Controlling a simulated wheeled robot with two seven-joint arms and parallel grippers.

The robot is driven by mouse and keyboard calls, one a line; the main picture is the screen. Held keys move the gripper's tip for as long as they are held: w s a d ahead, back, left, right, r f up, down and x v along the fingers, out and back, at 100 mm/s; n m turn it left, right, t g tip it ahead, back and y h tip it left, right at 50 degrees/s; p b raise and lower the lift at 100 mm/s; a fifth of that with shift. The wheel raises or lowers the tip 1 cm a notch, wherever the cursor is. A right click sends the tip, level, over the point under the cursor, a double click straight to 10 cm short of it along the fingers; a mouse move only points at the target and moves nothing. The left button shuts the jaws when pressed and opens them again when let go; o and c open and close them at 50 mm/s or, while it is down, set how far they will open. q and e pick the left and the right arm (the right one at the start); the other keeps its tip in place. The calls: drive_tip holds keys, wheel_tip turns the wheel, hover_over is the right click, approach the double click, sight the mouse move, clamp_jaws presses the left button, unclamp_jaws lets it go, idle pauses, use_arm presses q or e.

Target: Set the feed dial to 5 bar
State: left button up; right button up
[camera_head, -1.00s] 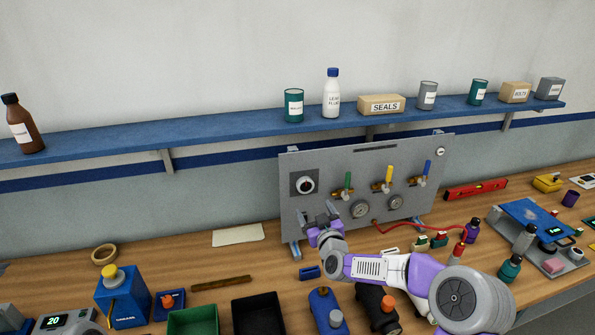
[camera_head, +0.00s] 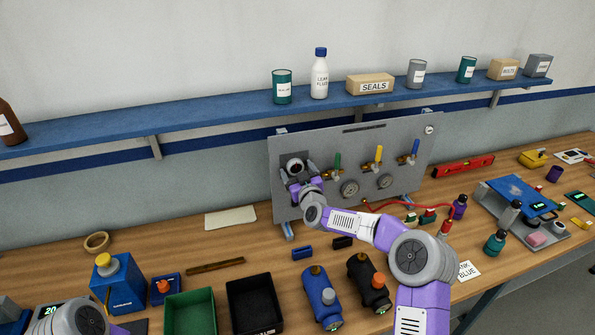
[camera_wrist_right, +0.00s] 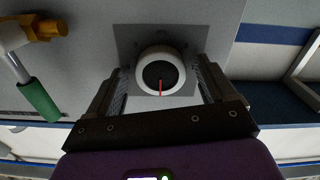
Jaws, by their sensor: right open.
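The feed dial (camera_head: 295,165) is a round knob with a white ring on a dark square plate at the upper left of the grey panel (camera_head: 400,133). In the right wrist view the dial (camera_wrist_right: 150,53) has a dark face with a red pointer towards the bottom of the picture. My right gripper (camera_head: 299,178) is at the dial, open. In the wrist view its fingers (camera_wrist_right: 160,80) stand on either side of the dial, with gaps visible. The scale marks are not readable. Part of my left arm shows at the bottom left; its gripper is out of view.
Green (camera_head: 337,160), yellow (camera_head: 378,153) and blue (camera_head: 415,147) valve handles sit right of the dial, with gauges (camera_head: 349,188) below. A blue shelf (camera_head: 200,128) runs above the panel. Bins, bottles and tools crowd the bench; a red hose (camera_head: 400,206) lies in front.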

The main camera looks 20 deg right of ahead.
drive_tip(key=shift+c, duration=0.3)
drive_tip(key=c, duration=1)
drive_tip(key=shift+f+m+b, duration=0.15)
drive_tip(key=shift+m+b, duration=0.35)
drive_tip(key=shift+b, duration=0.35)
drive_tip(key=m+b, duration=0.7)
drive_tip(key=b, duration=0.2)
drive_tip(key=shift+a+m, duration=0.1)
drive_tip(key=shift+m, duration=0.2)
drive_tip(key=m+b, duration=0.3)
drive_tip(key=m, duration=0.1)
drive_tip(key=m+b, duration=0.2)
drive_tip(key=m, duration=0.3)
drive_tip(key=shift+b, duration=0.3)
drive_tip(key=shift+r, duration=0.2)
